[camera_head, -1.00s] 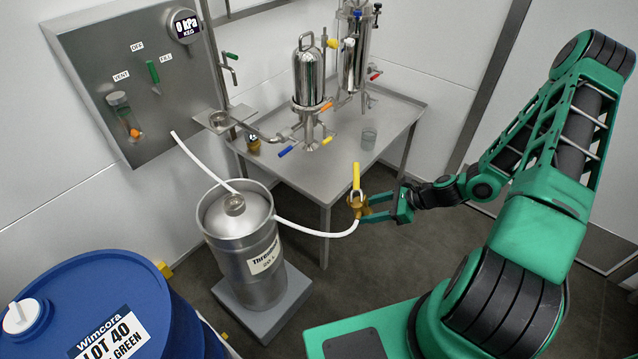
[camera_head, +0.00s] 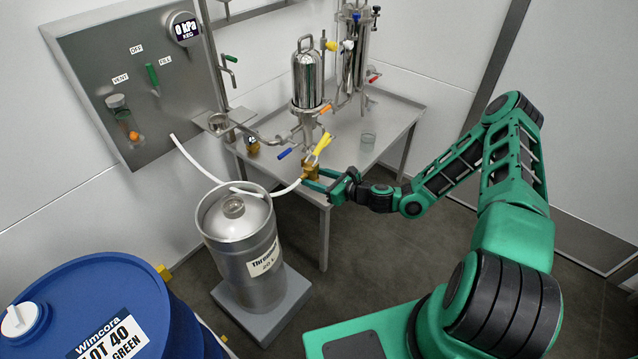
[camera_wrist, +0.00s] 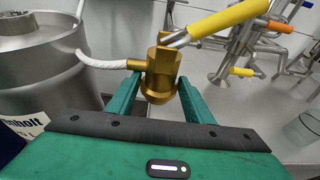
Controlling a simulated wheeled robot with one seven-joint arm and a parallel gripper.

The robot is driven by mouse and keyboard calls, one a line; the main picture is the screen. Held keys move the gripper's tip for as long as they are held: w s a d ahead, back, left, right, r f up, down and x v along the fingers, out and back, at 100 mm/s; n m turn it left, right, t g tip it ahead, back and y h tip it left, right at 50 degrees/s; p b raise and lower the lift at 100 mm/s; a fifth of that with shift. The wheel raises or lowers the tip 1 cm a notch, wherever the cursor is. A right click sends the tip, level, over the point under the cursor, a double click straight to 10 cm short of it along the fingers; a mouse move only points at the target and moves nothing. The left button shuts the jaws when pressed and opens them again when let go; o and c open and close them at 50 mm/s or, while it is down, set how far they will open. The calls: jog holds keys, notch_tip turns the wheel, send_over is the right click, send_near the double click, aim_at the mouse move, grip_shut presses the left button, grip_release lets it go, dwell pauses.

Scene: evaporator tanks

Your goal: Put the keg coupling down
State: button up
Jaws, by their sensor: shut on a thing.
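The keg coupling (camera_head: 311,167) is a brass body with a yellow lever and a white hose on its left side. My gripper (camera_head: 316,180) is shut on it and holds it at the front edge of the steel table (camera_head: 385,145). In the wrist view the coupling (camera_wrist: 161,78) sits between the two green fingers of my gripper (camera_wrist: 160,92), its yellow handle slanting up to the right. I cannot tell whether its underside touches the tabletop. The keg (camera_head: 240,240) stands to the left, with its top fitting (camera_head: 233,207) bare.
A steel filter housing (camera_head: 307,80) with coloured valve handles stands behind the coupling. A glass beaker (camera_head: 367,139) stands on the table to the right. The white hose (camera_head: 195,160) runs to the wall panel (camera_head: 130,75). A blue drum (camera_head: 100,295) is at front left.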

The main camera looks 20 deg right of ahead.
jog(key=w+d+f, duration=0.1)
jog(key=w, duration=0.1)
jog(key=w+d+f, duration=0.2)
jog(key=w+f, duration=0.1)
jog(key=shift+w+d, duration=0.3)
jog(key=shift+w, duration=0.05)
jog(key=shift+f, duration=2)
jog(key=o, duration=1.6)
jog(key=shift+f, duration=0.1)
jog(key=v, duration=1.2)
jog(key=shift+d, duration=0.1)
